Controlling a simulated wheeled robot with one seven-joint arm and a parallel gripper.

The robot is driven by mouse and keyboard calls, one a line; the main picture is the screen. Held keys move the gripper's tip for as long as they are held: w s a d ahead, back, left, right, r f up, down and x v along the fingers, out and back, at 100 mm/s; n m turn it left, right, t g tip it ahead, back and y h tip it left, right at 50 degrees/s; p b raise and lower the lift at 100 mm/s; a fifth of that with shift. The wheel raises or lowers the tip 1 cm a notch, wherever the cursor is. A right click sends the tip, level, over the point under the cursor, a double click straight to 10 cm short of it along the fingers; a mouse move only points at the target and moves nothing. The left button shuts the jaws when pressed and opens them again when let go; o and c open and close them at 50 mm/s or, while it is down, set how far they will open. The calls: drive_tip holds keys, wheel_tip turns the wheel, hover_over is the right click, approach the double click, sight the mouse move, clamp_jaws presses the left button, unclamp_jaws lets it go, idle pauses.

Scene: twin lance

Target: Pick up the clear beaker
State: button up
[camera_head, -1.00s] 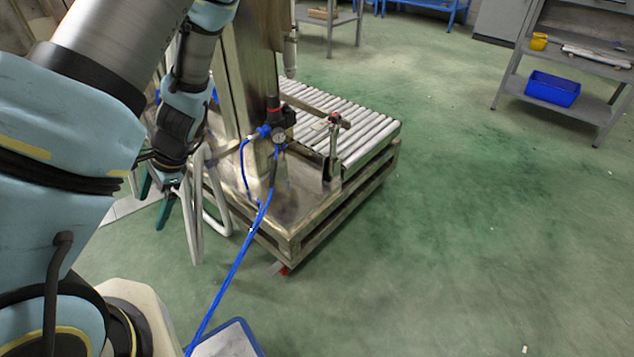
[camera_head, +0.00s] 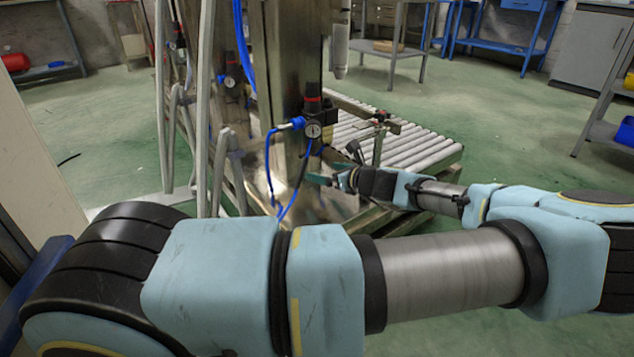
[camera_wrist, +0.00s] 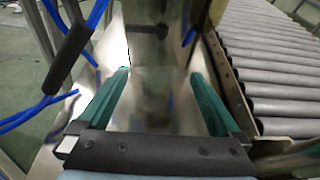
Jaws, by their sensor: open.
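I cannot make out a clear beaker in either view. My gripper (camera_head: 326,173) is open, with its teal fingers pointing left toward the steel column (camera_head: 287,75) of the machine. In the wrist view my gripper (camera_wrist: 160,72) has its two teal fingers spread apart, and nothing is held between them. The steel column (camera_wrist: 155,35) and a shiny metal base plate (camera_wrist: 112,60) show beyond the fingers. My arm covers the lower part of the head view and hides what lies behind it.
A roller conveyor (camera_head: 410,150) stands right of the column, close to my gripper; it also shows in the wrist view (camera_wrist: 265,75). Green floor (camera_head: 500,130) is open at right.

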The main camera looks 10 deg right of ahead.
sight(307, 167)
drive_tip(key=b+x, duration=0.3)
drive_tip(key=x, duration=0.3)
drive_tip(key=shift+a+f, duration=0.1)
drive_tip(key=shift+f, duration=0.05)
drive_tip(key=shift+w+a, duration=0.15)
drive_tip(key=shift+w, duration=0.25)
drive_tip(key=c, duration=1.5)
